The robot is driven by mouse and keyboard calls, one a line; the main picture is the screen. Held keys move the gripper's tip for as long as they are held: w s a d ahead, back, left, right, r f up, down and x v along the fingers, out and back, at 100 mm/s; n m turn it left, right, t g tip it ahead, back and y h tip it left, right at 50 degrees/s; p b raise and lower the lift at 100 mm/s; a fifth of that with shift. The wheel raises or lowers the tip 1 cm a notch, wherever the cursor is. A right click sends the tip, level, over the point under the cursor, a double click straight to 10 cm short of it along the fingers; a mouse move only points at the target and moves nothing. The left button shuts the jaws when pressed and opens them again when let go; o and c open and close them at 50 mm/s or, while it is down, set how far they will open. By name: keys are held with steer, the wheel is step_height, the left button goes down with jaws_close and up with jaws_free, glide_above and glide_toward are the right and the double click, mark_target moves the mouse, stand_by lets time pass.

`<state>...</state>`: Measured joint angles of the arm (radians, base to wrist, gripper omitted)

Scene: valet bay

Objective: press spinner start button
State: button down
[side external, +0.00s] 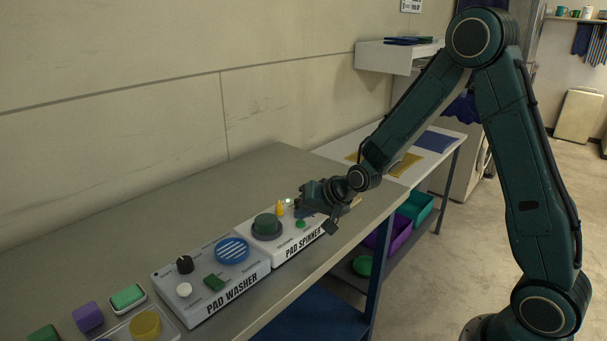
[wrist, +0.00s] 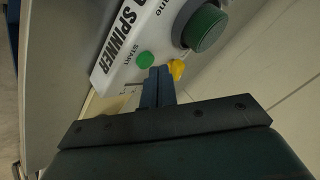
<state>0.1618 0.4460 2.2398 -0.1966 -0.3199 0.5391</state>
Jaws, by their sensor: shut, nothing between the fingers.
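The pad spinner (side external: 287,252) is a white box on the bench, with its name on the front face. Its green start button (side external: 300,224) is small and round; it also shows in the wrist view (wrist: 146,60), with the word START beside it. My gripper (side external: 301,212) is over the right part of the spinner, fingers shut and empty. In the wrist view my shut fingertips (wrist: 159,70) appear just beside the start button, between it and a yellow part (wrist: 177,69). I cannot tell whether they touch the panel. A large dark green round part (side external: 267,226) sits on the spinner.
The pad washer (side external: 211,278) stands left of the spinner, with knobs and a blue striped disc. Purple, green and yellow pads (side external: 88,317) lie farther left. A white table (side external: 435,157) with yellow and blue cloths is beyond. The bench behind the machines is clear.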

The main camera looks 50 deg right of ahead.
steer(key=shift+r, duration=0.35)
steer(key=shift+r, duration=2.45)
steer(key=s+a+r+n+g, duration=0.1)
steer(key=s+r+n, duration=0.1)
steer(key=s+r, duration=0.4)
steer(key=s+a+r+n+g, duration=0.15)
steer(key=s+r, duration=0.25)
steer(key=s, duration=0.4)
steer(key=s+r+n+g+h, duration=0.1)
steer(key=s+n, duration=0.3)
steer(key=s, duration=1.3)
steer(key=shift+a+r, duration=0.25)
steer(key=shift+r, duration=0.05)
